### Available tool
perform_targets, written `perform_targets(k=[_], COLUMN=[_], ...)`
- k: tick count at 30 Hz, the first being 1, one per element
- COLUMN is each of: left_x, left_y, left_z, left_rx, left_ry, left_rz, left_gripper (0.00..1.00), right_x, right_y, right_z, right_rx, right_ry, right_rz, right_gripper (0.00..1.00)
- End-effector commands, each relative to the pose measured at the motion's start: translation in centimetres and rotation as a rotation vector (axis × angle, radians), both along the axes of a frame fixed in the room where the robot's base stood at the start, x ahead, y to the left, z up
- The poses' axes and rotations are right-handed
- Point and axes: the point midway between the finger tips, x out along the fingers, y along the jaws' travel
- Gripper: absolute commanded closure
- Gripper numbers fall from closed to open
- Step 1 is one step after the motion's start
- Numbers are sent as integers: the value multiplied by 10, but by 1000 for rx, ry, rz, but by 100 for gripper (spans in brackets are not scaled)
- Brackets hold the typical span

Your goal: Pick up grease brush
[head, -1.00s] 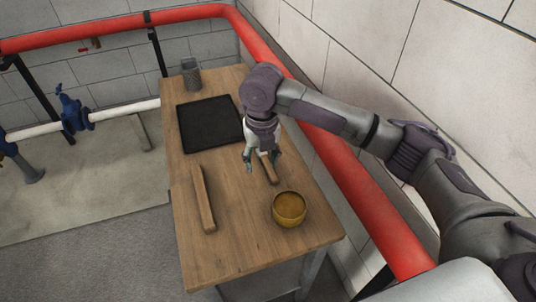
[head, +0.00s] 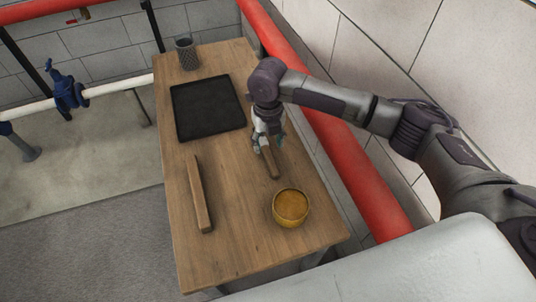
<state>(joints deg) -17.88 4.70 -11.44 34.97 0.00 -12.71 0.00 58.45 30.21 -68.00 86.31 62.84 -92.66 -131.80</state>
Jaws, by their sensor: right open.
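The grease brush seems to be the short wooden-handled piece (head: 270,164) lying on the table, right of its middle. Its far end is hidden under my right gripper (head: 269,147). The gripper points down over that far end, with its fingers open and on either side of the piece. I cannot tell if the fingers touch it. My left gripper is out of view.
The wooden table (head: 235,245) also bears a yellowish bowl (head: 291,207), a long wooden bar (head: 201,195), a black tray (head: 208,107) and a dark mesh cup (head: 187,53). A red pipe (head: 365,185) runs along the wall at right.

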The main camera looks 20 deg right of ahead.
Motion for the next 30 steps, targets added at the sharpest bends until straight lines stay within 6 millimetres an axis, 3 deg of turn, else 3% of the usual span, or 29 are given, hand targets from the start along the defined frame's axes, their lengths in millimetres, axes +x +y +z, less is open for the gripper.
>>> perform_targets(k=[8, 13, 21, 30], left_x=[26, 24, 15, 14], left_y=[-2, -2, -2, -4], left_z=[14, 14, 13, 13], left_rx=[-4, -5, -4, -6], left_ry=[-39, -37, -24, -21], left_rz=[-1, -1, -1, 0], left_gripper=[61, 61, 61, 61], right_x=[-4, -3, -3, -3], right_y=[0, -1, -1, -1], right_z=[-32, -51, -53, -53], right_rx=[-1, -1, -1, 0], right_ry=[3, 0, -1, -1], right_rz=[-1, 0, 1, 0], right_gripper=[46, 46, 48, 98])
